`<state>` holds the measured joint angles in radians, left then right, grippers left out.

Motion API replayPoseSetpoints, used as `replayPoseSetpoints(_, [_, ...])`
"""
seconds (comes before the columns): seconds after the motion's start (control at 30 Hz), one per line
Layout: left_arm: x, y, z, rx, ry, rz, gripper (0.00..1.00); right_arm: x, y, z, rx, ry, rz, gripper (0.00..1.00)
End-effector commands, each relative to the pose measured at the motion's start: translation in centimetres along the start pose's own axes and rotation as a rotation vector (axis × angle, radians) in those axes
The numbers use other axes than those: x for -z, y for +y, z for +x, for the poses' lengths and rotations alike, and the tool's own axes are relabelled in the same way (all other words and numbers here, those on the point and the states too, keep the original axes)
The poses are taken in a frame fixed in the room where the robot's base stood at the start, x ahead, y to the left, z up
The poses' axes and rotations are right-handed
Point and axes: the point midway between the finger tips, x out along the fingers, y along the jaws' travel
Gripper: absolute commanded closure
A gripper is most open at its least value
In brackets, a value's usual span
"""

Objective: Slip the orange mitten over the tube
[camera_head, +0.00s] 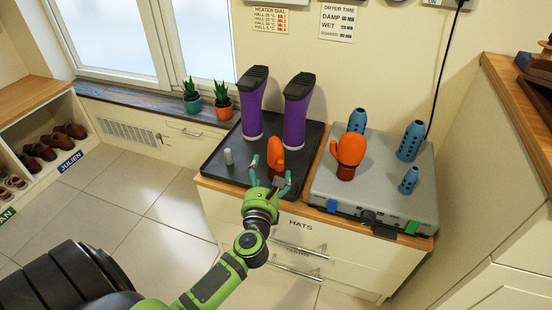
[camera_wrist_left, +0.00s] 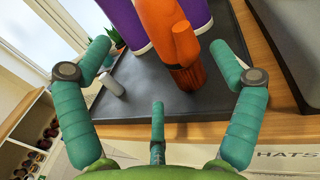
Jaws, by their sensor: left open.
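One orange mitten (camera_head: 275,152) stands upright on the black tray, and it shows large in the left wrist view (camera_wrist_left: 163,28) with its ribbed cuff down. A second orange mitten (camera_head: 350,150) stands upright on the grey box, cuff down; whether a tube is inside it is hidden. Blue perforated tubes stand bare on the box: one at the back (camera_head: 357,121), a tall one (camera_head: 411,141) and a short one (camera_head: 409,180) on the right. My left gripper (camera_head: 271,174) is open and empty, its fingers spread in front of the tray mitten.
Two purple boots (camera_head: 251,105) (camera_head: 298,112) stand behind the tray mitten. A small grey cylinder (camera_head: 228,157) is on the tray (camera_head: 221,172) at left. The grey box (camera_head: 327,190) sits right of the tray. Potted plants (camera_head: 191,97) stand on the sill.

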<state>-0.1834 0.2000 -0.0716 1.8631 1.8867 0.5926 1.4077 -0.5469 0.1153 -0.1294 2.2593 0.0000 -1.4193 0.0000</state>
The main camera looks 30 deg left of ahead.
Motion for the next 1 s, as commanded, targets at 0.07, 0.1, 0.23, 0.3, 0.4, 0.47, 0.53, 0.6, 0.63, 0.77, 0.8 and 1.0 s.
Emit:
replayPoseSetpoints(0.07, [0.0,0.1,0.9,-0.005,0.001,-0.009,0.07,0.0,0.0,-0.2,-0.001,0.002,0.0,0.6])
replayPoseSetpoints(0.1, [-0.1,0.1,1.4,-0.005,0.0,-0.008,0.07,0.1,0.0,-0.3,-0.001,0.003,0.0,0.6])
replayPoseSetpoints(0.23, [-0.2,-0.1,2.9,-0.004,0.0,-0.006,0.07,0.1,0.1,-0.7,-0.001,0.006,0.0,0.6])
replayPoseSetpoints(0.3, [-0.3,-0.3,4.0,-0.004,-0.002,-0.005,0.07,0.2,0.1,-1.1,-0.002,0.01,0.001,0.6])
replayPoseSetpoints(0.4, [-0.3,-0.4,5.5,-0.003,0.0,-0.003,0.07,0.2,0.1,-1.8,-0.002,0.014,0.001,0.6])
replayPoseSetpoints(0.47, [-0.3,-0.4,6.1,-0.003,0.0,-0.003,0.07,0.2,0.1,-2.1,-0.003,0.016,0.001,0.6])
replayPoseSetpoints(0.53, [-0.3,-0.4,6.5,-0.003,0.002,-0.003,0.07,0.2,0.1,-2.4,-0.003,0.016,0.002,0.6])
replayPoseSetpoints(0.6, [-0.3,-0.4,6.7,-0.003,0.002,-0.004,0.07,0.2,0.1,-2.5,-0.003,0.016,0.002,0.6])
replayPoseSetpoints(0.63, [-0.3,-0.4,6.7,-0.003,0.002,-0.004,0.07,0.2,0.1,-2.6,-0.003,0.016,0.002,0.6])
replayPoseSetpoints(0.77, [-0.4,-0.4,6.7,-0.003,0.002,-0.004,0.07,0.2,0.1,-2.6,-0.003,0.015,0.002,0.6])
replayPoseSetpoints(0.8, [-0.4,-0.4,6.7,-0.003,0.002,-0.004,0.15,0.2,0.1,-2.6,-0.003,0.015,0.002,0.6])
replayPoseSetpoints(1.0, [-0.4,-0.4,6.6,-0.003,0.002,-0.003,0.67,0.2,0.1,-2.5,-0.003,0.015,0.002,0.6])
